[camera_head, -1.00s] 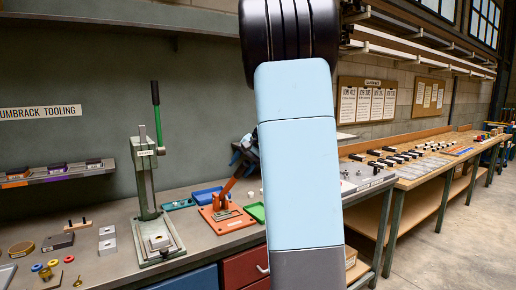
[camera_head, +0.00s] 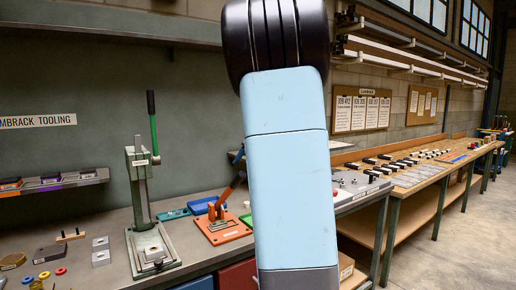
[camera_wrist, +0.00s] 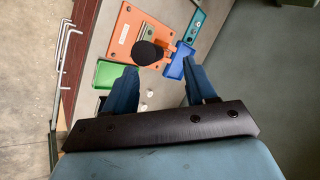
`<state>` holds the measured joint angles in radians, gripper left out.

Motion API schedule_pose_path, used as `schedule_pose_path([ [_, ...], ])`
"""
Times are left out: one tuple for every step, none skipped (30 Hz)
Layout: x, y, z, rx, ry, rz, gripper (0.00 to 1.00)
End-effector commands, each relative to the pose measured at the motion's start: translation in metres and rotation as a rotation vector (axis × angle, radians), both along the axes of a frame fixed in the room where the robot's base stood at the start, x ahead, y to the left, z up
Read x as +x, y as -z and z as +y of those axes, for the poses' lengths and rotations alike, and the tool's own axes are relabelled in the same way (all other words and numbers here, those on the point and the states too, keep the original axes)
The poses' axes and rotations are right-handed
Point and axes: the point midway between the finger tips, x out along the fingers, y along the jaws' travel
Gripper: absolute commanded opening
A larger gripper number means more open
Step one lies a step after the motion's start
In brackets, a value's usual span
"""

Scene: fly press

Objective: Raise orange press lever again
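The orange press (camera_head: 222,230) stands on the bench in the head view, partly behind my arm. Its orange lever (camera_head: 229,192) leans up to the right, and its top end is hidden by my arm. In the wrist view the orange base (camera_wrist: 126,30) lies beyond my fingers, with the lever's round black knob (camera_wrist: 147,53) seen end-on. My gripper (camera_wrist: 158,66) is open, its two blue fingers wide apart. The knob appears just ahead of the gap, nearer the left fingertip. I cannot tell its depth or see contact.
A green-handled press (camera_head: 150,245) stands left of the orange press. A blue tray (camera_head: 203,204) sits behind it, and a green tray (camera_wrist: 112,73) lies beside it in the wrist view. Several small parts lie on the bench at left.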

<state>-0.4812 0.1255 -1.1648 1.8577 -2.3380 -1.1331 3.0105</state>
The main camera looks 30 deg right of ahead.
Motion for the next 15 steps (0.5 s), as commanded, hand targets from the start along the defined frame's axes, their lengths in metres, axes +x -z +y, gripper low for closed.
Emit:
schedule_pose_path([
  [-0.001, -0.003, 0.000, 0.000, -0.002, -0.001, 0.55],
  [-0.002, -0.004, 0.000, 0.000, -0.002, -0.001, 0.55],
  [-0.003, -0.006, -0.001, 0.000, -0.003, -0.001, 0.55],
  [-0.004, -0.008, -0.001, 0.000, -0.003, -0.001, 0.55],
  [-0.005, -0.009, -0.001, 0.000, -0.004, -0.001, 0.55],
  [-0.006, -0.011, -0.002, 0.000, -0.004, -0.001, 0.55],
  [-0.007, -0.012, -0.003, 0.001, -0.004, 0.000, 0.55],
  [-0.008, -0.014, -0.003, 0.001, -0.004, 0.000, 0.55],
  [-0.009, -0.016, -0.004, 0.000, -0.004, -0.001, 0.55],
  [-0.010, -0.018, -0.005, 0.000, -0.004, -0.001, 0.55],
  [-0.011, -0.019, -0.006, -0.001, -0.003, 0.000, 0.55],
  [-0.013, -0.022, -0.007, 0.000, -0.004, 0.000, 0.55],
  [-0.014, -0.024, -0.007, 0.000, -0.004, 0.000, 0.55],
  [-0.015, -0.025, -0.008, 0.000, -0.004, 0.000, 0.55],
  [-0.016, -0.028, -0.009, -0.001, -0.003, 0.000, 0.55],
])
